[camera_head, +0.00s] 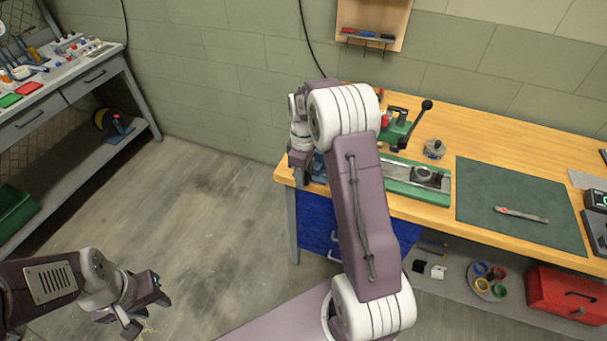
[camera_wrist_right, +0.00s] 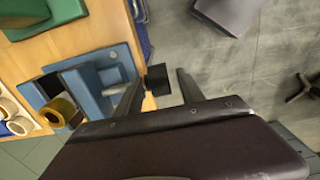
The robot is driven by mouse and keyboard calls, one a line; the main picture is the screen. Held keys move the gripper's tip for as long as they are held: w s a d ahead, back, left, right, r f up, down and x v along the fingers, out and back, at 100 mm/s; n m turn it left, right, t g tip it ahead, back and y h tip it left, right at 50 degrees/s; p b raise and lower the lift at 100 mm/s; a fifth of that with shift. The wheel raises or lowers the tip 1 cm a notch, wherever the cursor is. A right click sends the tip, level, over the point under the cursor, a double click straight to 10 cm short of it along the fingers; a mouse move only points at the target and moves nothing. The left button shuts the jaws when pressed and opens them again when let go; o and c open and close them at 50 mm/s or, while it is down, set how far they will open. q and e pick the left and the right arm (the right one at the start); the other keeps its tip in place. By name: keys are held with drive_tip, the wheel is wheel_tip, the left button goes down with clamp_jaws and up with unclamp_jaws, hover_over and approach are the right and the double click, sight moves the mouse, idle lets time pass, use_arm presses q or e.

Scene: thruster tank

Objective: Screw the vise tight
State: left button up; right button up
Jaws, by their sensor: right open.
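The blue vise (camera_wrist_right: 98,85) is at the edge of the wooden bench in the right wrist view. A grey screw rod leads from it towards a black block, apparently its handle end (camera_wrist_right: 157,79). My right gripper (camera_wrist_right: 160,85) is open, with a finger on either side of that block; contact cannot be told. In the head view only a bit of the blue vise (camera_head: 318,166) shows, mostly hidden by my right arm. My right gripper (camera_head: 301,172) points down there at the bench's left end. My left gripper (camera_head: 148,306) is open and empty over the floor, far from the vise.
A dark green mat (camera_head: 490,226) with a small tool lies further right. A grey workbench (camera_head: 90,80) stands at the left. The floor between is clear.

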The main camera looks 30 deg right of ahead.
drive_tip(key=shift+s, duration=0.1)
drive_tip(key=shift+d+f, duration=0.1)
drive_tip(key=shift+f, duration=0.05)
clamp_jaws()
drive_tip(key=shift+f+t+y+b, duration=0.2)
drive_tip(key=shift+t+y+b, duration=0.1)
drive_tip(key=shift+b, duration=0.4)
drive_tip(key=t+y+b, duration=0.1)
drive_tip(key=b, duration=0.3)
drive_tip(key=f+t+y+b, duration=0.1)
drive_tip(key=b, duration=0.3)
drive_tip(key=t+y+b, duration=0.1)
drive_tip(key=t+b, duration=0.1)
drive_tip(key=b, duration=0.3)
drive_tip(key=shift+s+d+f+y, duration=0.3)
drive_tip(key=shift+s+f, duration=0.05)
drive_tip(key=t+y+b, duration=0.1)
drive_tip(key=t+b, duration=0.1)
drive_tip(key=b, duration=0.4)
drive_tip(key=t+y+b, duration=0.1)
drive_tip(key=y+b, duration=0.1)
drive_tip(key=b, duration=0.4)
drive_tip(key=t+y+b, duration=0.1)
drive_tip(key=t+b, duration=0.1)
drive_tip(key=b, duration=0.4)
drive_tip(key=shift+s+d+t+y, duration=0.15)
drive_tip(key=shift+s+t+y, duration=0.1)
drive_tip(key=shift+t+y, duration=0.05)
drive_tip(key=shift+r+b, duration=0.2)
drive_tip(key=shift+b, duration=0.4)
